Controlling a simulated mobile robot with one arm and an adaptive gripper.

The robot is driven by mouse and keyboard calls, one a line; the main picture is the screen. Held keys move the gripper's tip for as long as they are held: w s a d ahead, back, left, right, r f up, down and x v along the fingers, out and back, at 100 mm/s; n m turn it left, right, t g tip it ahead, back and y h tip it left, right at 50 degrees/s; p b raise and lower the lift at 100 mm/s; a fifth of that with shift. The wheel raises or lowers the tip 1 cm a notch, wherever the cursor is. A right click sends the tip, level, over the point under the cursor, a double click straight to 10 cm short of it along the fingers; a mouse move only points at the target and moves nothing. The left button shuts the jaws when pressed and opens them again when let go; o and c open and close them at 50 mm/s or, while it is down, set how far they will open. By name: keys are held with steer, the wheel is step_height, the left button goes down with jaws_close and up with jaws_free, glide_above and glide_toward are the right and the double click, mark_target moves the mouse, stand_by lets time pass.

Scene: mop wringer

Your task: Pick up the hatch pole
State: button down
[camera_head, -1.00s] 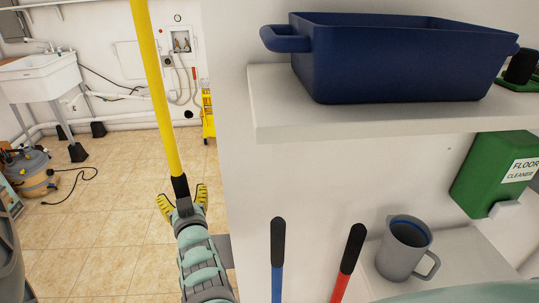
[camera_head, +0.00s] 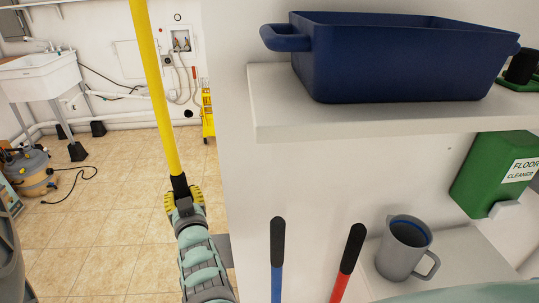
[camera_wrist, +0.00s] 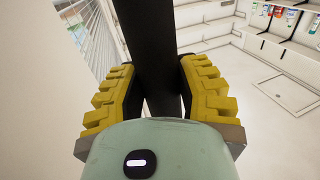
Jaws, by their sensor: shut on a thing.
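The hatch pole (camera_head: 158,80) is a long yellow pole with a black grip at its lower end. In the head view it stands nearly upright, tilted slightly, and runs out of the top of the picture. My gripper (camera_head: 184,198) has its yellow-padded fingers closed on the black grip. In the wrist view the black grip (camera_wrist: 152,60) passes between the two fingers of my gripper (camera_wrist: 160,95). The pole's very bottom end is hidden by my gripper and arm.
A white wall edge stands just right of my gripper. A shelf (camera_head: 400,119) holds a blue tub (camera_head: 400,60). Blue (camera_head: 277,260) and red (camera_head: 348,262) handles and a grey jug (camera_head: 403,248) are at lower right. Tiled floor (camera_head: 100,220) is open at left; a yellow wringer bucket (camera_head: 207,115) stands behind.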

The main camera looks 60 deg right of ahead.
mark_target(168, 133)
steer(key=shift+r, duration=0.15)
steer(key=shift+s+d+r, duration=0.1)
steer(key=shift+r, duration=1.5)
step_height(168, 133, up, 15)
steer(key=shift+f, duration=0.2)
steer(key=shift+p, duration=0.35)
stand_by(0.7)
